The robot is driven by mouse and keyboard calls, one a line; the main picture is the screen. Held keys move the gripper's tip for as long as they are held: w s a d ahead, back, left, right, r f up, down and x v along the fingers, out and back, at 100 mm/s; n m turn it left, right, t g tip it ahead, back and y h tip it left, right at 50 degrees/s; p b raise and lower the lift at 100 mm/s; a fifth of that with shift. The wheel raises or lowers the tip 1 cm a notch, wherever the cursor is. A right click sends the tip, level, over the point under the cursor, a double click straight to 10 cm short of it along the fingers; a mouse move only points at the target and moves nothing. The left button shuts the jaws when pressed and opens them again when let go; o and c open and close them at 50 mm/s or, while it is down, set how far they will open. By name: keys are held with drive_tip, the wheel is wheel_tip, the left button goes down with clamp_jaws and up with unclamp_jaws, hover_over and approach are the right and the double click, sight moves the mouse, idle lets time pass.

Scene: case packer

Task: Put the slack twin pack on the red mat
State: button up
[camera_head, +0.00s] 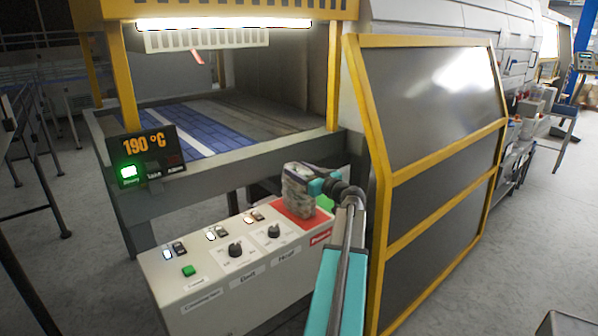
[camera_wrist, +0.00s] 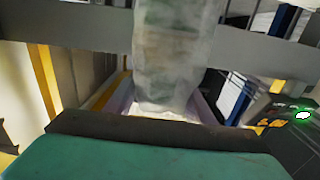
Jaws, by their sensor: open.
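The slack twin pack (camera_head: 298,190), a cloudy clear wrapped bundle, stands roughly upright at the red mat (camera_head: 318,217) on top of the control cabinet. Its lower end appears to rest on the mat, though its base is partly hard to make out. My gripper (camera_head: 314,185), teal and dark, is at the pack's right side near its upper half. In the wrist view the pack (camera_wrist: 168,55) fills the middle, in front of my open gripper (camera_wrist: 165,108). Whether the fingers still touch it cannot be told.
The pale cabinet (camera_head: 215,285) carries knobs, switches and a green button (camera_head: 188,270). Behind it stands the machine's conveyor (camera_head: 190,130) with a 190 °C display (camera_head: 145,145). A yellow-framed guard (camera_head: 430,170) rises close on the right of my arm.

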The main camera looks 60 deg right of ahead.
drive_tip(key=b+v, duration=0.3)
drive_tip(key=v, duration=1)
drive_tip(key=shift+s+b, duration=0.35)
drive_tip(key=shift+a, duration=0.1)
drive_tip(key=b+v, duration=0.3)
drive_tip(key=v, duration=0.5)
drive_tip(key=shift+b, duration=0.4)
idle(0.3)
idle(0.3)
wheel_tip(320, 180, up, 10)
drive_tip(key=s+p, duration=0.2)
drive_tip(key=shift+s+a, duration=0.4)
idle(0.8)
drive_tip(key=shift+s, duration=0.1)
idle(0.4)
